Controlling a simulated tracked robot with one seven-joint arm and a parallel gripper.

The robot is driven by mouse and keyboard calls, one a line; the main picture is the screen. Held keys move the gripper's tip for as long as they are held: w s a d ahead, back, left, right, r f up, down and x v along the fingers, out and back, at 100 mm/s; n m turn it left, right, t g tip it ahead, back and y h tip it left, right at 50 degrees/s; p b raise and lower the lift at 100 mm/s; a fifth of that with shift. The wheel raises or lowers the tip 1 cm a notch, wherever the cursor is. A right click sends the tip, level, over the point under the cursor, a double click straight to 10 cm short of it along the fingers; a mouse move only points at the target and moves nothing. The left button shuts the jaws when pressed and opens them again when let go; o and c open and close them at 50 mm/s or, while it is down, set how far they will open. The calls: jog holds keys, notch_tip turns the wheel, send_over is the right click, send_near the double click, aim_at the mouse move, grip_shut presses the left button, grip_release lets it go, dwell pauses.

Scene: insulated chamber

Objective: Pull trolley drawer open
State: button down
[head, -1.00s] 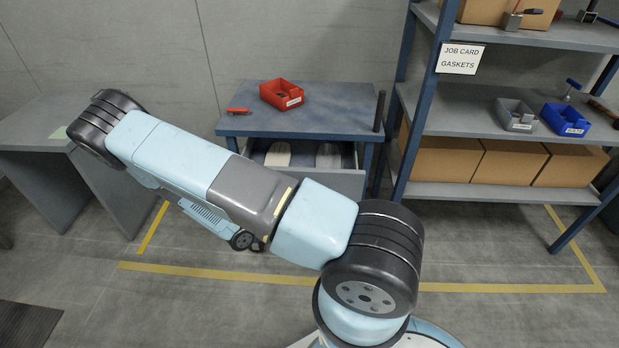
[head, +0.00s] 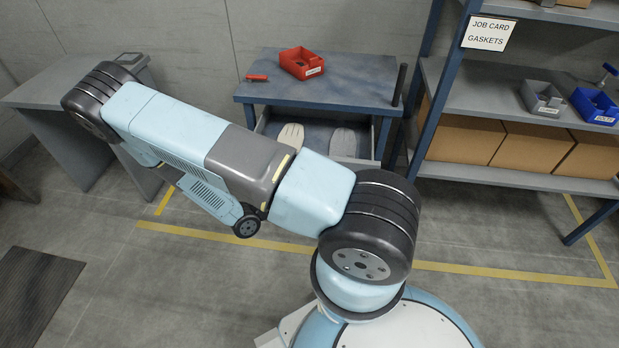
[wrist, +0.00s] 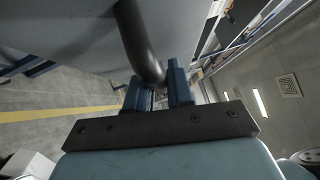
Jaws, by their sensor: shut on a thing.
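The trolley (head: 345,80) is blue-grey and stands against the back wall. Its drawer (head: 377,164) is partly pulled out below the top, with pale flat items (head: 291,136) inside. My arm covers the drawer's left front, and the gripper is hidden in the head view. In the wrist view, my gripper (wrist: 158,92) is shut on a dark curved handle (wrist: 138,40). The handle is in front of a plain grey surface, seemingly the drawer front (wrist: 70,25).
A red bin (head: 301,63) and a small red item (head: 257,77) are on the trolley top. A shelf rack (head: 470,100) with boxes and bins stands close on the right. A grey table (head: 75,82) is at left. The floor in front is clear.

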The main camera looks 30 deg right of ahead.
jog(key=c, duration=1.3)
grip_release()
jog(key=shift+f, duration=0.2)
jog(key=shift+c, duration=0.2)
jog(key=shift+o, duration=1.2)
jog(key=shift+r, duration=0.1)
jog(key=s+a+f, duration=0.1)
jog(key=a+f, duration=0.1)
jog(key=a, duration=1.1)
jog(key=shift+s+a, duration=0.15)
jog(key=shift+a, duration=0.15)
